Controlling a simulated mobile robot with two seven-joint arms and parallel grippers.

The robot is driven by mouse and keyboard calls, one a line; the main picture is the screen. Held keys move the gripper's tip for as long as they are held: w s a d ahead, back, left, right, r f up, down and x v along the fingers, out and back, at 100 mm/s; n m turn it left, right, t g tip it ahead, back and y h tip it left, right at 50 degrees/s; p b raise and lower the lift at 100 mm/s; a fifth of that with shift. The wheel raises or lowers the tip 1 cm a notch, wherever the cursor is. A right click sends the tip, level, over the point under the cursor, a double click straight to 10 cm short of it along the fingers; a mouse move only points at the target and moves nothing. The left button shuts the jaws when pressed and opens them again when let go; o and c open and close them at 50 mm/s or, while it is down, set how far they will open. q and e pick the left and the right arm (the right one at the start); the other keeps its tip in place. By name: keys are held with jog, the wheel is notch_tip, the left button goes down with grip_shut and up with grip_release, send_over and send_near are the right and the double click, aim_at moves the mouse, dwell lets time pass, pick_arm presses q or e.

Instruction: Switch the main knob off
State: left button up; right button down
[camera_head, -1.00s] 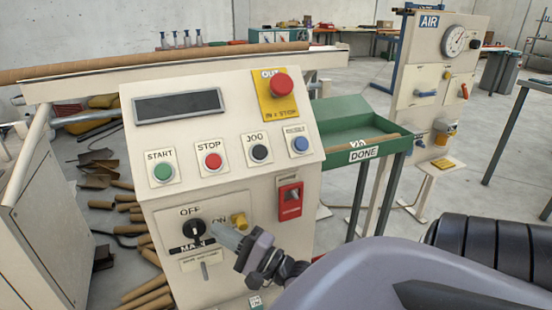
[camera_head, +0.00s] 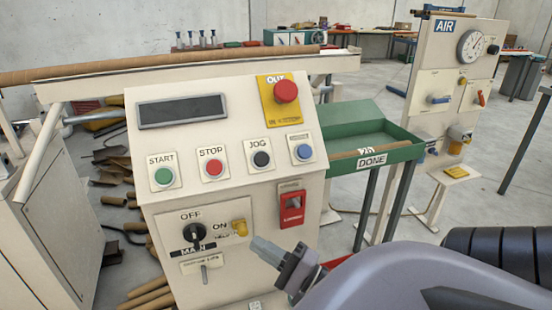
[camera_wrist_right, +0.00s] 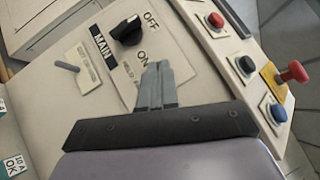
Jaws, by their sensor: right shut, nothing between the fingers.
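The main knob (camera_head: 195,233) is black and round with a raised grip. It sits on the lower front panel of the cream console, below the word OFF and left of ON. The right wrist view shows the knob (camera_wrist_right: 127,30) with its white mark turned toward OFF. My right gripper (camera_head: 258,243) is shut and empty, to the right of the knob and apart from it. Its fingertips (camera_wrist_right: 157,65) show below the knob in the wrist view, over the ON side of the panel. My left gripper is not in view.
A yellow knob (camera_head: 239,228) is right of the main knob, and a red switch (camera_head: 292,207) is farther right. A small lever (camera_head: 205,272) is below. START (camera_head: 163,177), STOP (camera_head: 213,168) and a red mushroom button (camera_head: 286,92) are above.

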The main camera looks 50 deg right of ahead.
jog(key=shift+s+d, duration=0.2)
jog(key=shift+s, duration=0.5)
jog(key=shift+s+d, duration=0.15)
jog(key=shift+s, duration=0.5)
jog(key=s+a+f+n+g+h+p, duration=0.1)
jog(key=s+a+f+n+g+p, duration=0.1)
jog(key=a+f+n+g+p, duration=0.2)
jog(key=s+a+f+n+g+p, duration=0.3)
jog(key=a+n+g+p, duration=0.3)
jog(key=a+n, duration=0.5)
jog(key=f+n, duration=0.1)
jog(key=n, duration=0.5)
jog(key=shift+f+h, duration=0.2)
jog(key=shift+h, duration=0.2)
